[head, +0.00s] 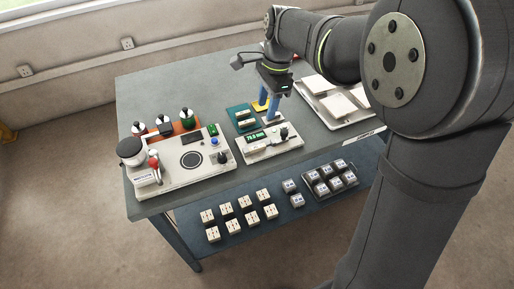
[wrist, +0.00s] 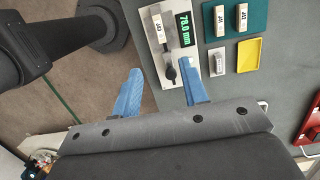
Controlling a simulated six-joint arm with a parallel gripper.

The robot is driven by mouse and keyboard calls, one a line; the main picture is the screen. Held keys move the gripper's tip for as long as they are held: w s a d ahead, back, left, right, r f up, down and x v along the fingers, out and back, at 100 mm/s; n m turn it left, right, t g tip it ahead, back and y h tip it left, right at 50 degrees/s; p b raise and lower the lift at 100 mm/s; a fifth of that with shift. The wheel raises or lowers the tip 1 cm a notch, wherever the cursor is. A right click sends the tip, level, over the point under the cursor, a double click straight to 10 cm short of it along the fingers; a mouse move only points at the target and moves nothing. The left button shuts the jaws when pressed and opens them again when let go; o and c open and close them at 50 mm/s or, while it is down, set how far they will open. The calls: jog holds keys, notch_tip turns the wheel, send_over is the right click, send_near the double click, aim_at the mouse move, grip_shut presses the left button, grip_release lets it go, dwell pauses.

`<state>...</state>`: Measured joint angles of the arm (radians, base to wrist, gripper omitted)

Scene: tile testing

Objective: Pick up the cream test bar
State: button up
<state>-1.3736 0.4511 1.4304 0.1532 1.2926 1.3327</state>
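Cream test bars with dark labels lie in several places. Two lie on a teal tray (head: 235,109); in the wrist view they are the left tray bar (wrist: 219,20) and the right tray bar (wrist: 242,18). A third cream bar (wrist: 158,27) lies on the pale plate of the measuring gauge (wrist: 149,40), beside its green "78.0 mm" display (wrist: 184,28). My gripper (head: 270,106) has blue fingers and is above the table behind the gauge. In the wrist view my gripper (wrist: 160,70) is open, its fingers wide apart with nothing between them.
A yellow tray (wrist: 248,55) lies next to the teal tray. A pale instrument (head: 183,176) with a round plate stands left, bottles in an orange rack (head: 183,128) behind it. A metal tray of white tiles (head: 338,120) is at right. The lower shelf (head: 240,240) holds several small blocks.

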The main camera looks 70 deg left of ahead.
aim_at(257, 147)
jog(key=s+f, duration=0.1)
jog(key=f, duration=0.9)
jog(key=s+f, duration=0.1)
jog(key=f, duration=0.4)
jog(key=shift+s, duration=0.35)
grip_shut()
